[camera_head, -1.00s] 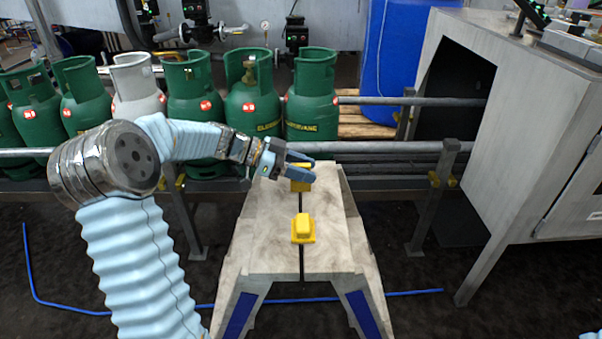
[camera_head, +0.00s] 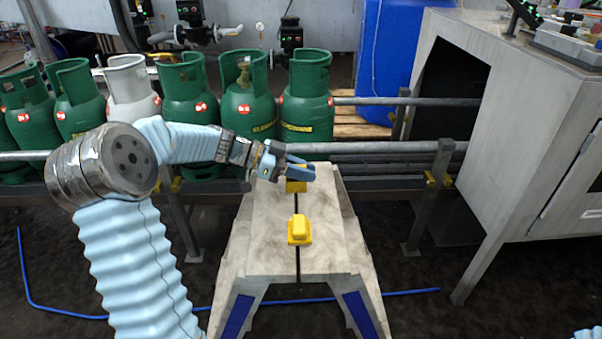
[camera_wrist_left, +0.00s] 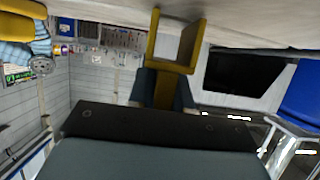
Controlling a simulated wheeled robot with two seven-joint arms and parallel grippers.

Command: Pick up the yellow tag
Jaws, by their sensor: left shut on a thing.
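Two yellow tags are on the grey stand (camera_head: 262,222). The far yellow tag (camera_head: 296,186) is at the stand's back end, partly hidden by my left gripper (camera_head: 302,170). My left gripper is shut on this tag. In the left wrist view the tag (camera_wrist_left: 176,60) shows as a yellow forked piece between the fingers (camera_wrist_left: 165,90), close to a pale surface at the top. The near yellow tag (camera_head: 299,230) sits upright on the stand's middle, apart from the gripper. My right gripper is not in view.
A row of green gas cylinders (camera_head: 250,105) and one white cylinder (camera_head: 131,92) stands on the conveyor behind the stand. A grey cabinet (camera_head: 530,130) is at the right. A blue hose (camera_head: 75,313) lies on the dark floor.

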